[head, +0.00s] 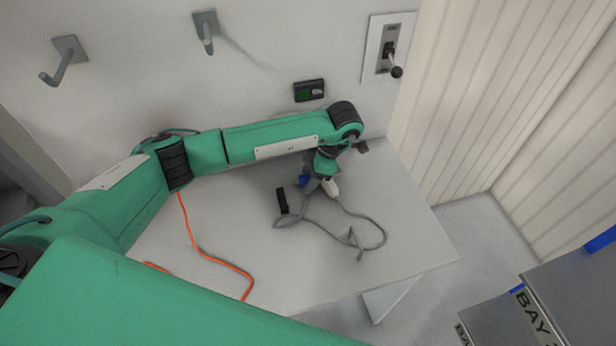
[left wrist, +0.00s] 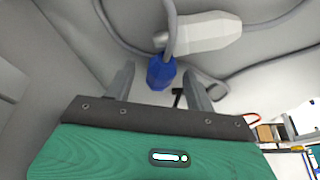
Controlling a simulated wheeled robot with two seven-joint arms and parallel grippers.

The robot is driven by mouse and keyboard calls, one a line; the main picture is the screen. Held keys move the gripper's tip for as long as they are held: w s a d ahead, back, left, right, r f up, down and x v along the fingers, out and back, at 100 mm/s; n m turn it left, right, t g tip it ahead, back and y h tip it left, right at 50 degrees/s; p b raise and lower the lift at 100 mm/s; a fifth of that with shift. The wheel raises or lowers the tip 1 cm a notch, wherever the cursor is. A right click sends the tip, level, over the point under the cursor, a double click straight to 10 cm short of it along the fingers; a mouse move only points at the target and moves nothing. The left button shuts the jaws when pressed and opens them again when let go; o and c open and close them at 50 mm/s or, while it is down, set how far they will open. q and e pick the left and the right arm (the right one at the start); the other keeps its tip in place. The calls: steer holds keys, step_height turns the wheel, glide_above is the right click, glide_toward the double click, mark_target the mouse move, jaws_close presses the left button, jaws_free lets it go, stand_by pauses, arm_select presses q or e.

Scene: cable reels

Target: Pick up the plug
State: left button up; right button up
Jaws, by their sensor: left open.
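A blue plug (head: 304,181) is at the table, near the far side, beside a white connector piece (head: 331,188). A grey cable (head: 372,222) loops over the table near them. My left gripper (head: 317,186) points down right at the plug and partly covers this spot. In the left wrist view the blue plug (left wrist: 161,73) shows between the two open fingers (left wrist: 158,78), with a gap on each side. The white connector (left wrist: 205,33) lies just beyond the fingertips. My right gripper is not in view.
A black block (head: 282,200) is on the grey table (head: 410,235), left of the plug. An orange cable (head: 205,253) runs along the table's left part. Wall hooks (head: 66,58), a small black panel (head: 309,91) and a lever switch (head: 388,50) are behind. Grey bins (head: 570,295) stand front right.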

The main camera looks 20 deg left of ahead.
arm_select(q)
steer(key=shift+c, duration=0.4)
jaws_close()
step_height(320, 180, up, 10)
steer(key=b, duration=0.1)
stand_by(0.3)
steer(key=c, duration=0.6)
jaws_free()
jaws_close()
